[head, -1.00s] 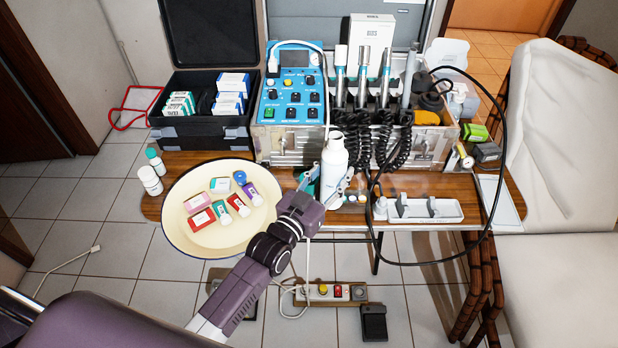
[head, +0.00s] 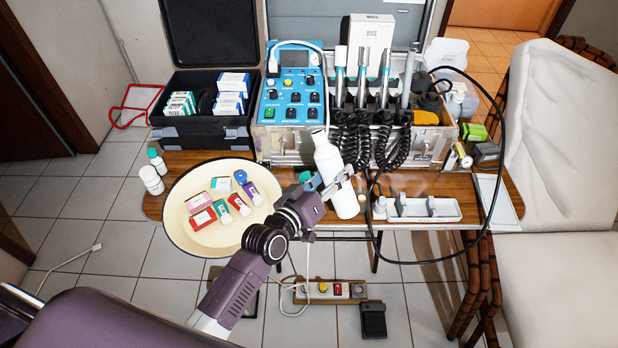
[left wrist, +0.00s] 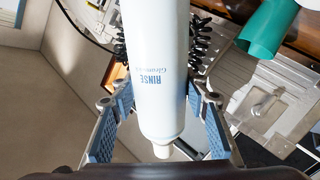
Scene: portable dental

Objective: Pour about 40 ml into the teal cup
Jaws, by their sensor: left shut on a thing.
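My left gripper (head: 335,187) is shut on a white bottle (head: 326,160). The bottle is tilted, its neck end leaning left in the head view. In the left wrist view the bottle (left wrist: 155,75) sits between the two blue-grey finger pads and shows the word RINSE; its narrow neck end points down the picture. The teal cup (left wrist: 267,27) is partly in view at the upper right of the left wrist view, apart from the bottle. In the head view a small teal patch of it (head: 312,183) shows just left of the bottle, mostly hidden by my gripper. My right gripper is not in view.
A cream basin (head: 185,236) with several small boxes stands left. Behind the bottle are a blue control unit (head: 290,85) and dental handpieces with coiled black cords. A white tray (head: 445,209) lies to the right. A black hose loops over the table's right side.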

